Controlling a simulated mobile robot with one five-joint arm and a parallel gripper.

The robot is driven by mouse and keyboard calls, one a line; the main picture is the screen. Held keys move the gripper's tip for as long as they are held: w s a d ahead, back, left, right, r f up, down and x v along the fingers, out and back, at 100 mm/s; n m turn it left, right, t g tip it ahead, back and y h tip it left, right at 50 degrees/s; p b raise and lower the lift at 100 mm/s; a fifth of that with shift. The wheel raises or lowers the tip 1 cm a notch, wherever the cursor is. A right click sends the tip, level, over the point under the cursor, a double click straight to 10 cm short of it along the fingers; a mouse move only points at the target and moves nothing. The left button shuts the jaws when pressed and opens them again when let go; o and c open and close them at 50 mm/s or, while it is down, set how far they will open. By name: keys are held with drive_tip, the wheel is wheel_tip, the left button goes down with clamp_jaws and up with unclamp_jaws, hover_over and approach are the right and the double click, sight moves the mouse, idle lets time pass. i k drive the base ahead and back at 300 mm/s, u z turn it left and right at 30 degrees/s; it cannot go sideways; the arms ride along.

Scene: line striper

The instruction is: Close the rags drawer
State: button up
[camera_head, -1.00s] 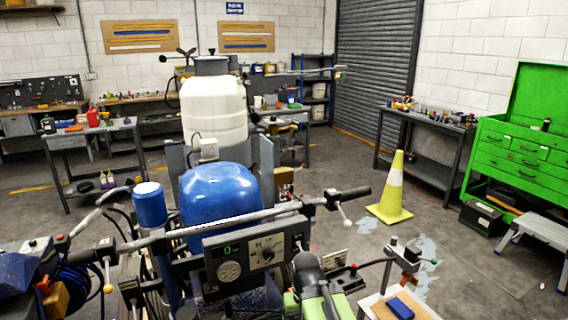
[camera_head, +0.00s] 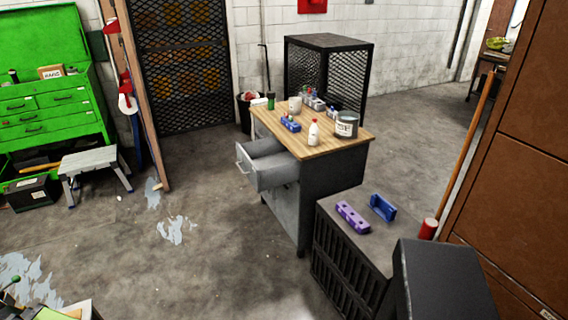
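A grey drawer (camera_head: 268,172) stands pulled out from the left side of a grey cabinet (camera_head: 328,190) with a wooden top (camera_head: 325,140). It has a handle on its front, and I cannot read any label on it. Its inside shows in part, and I cannot make out any contents. The cabinet front below the drawer is partly seen edge-on. My gripper is not in view.
Bottles and a can (camera_head: 346,124) stand on the cabinet's top. A dark cabinet (camera_head: 330,255) with purple and blue blocks stands nearer, at the right. A step stool (camera_head: 92,166) and a green tool chest (camera_head: 50,118) are left. Open floor (camera_head: 215,240) lies before the drawer.

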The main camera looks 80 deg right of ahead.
sight(267, 163)
drive_tip(key=z, duration=2.1)
drive_tip(key=k, duration=0.45)
drive_tip(key=u, duration=0.1)
drive_tip(key=i, duration=1.7)
drive_tip(key=u, duration=1.9)
